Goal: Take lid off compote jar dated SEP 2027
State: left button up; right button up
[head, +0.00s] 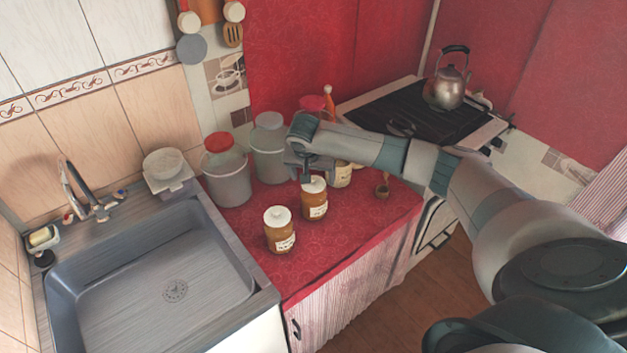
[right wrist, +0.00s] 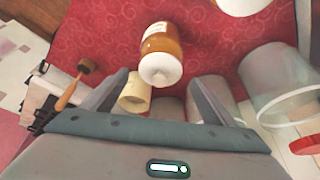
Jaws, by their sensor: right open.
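Several jars with pale lids and white labels stand on the red oilcloth. The front amber jar (head: 280,239) and the middle amber jar (head: 315,207) stand upright. A paler jar (head: 343,175) is partly hidden behind my right gripper. The label dates are too small to read. My right gripper (head: 306,178) is open and empty, just above and behind the middle jar's lid. My left gripper is not in view.
Behind stand a large container with a red lid (head: 228,180) and a grey-lidded one (head: 268,150). A small wooden-handled item (head: 382,190) lies right. The sink (head: 165,280) is left, the stove with a kettle (head: 447,88) back right. The counter front is clear.

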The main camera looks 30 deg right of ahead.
jog(key=shift+x, duration=0.9)
jog(key=shift+s, duration=0.1)
jog(key=c, duration=1.1)
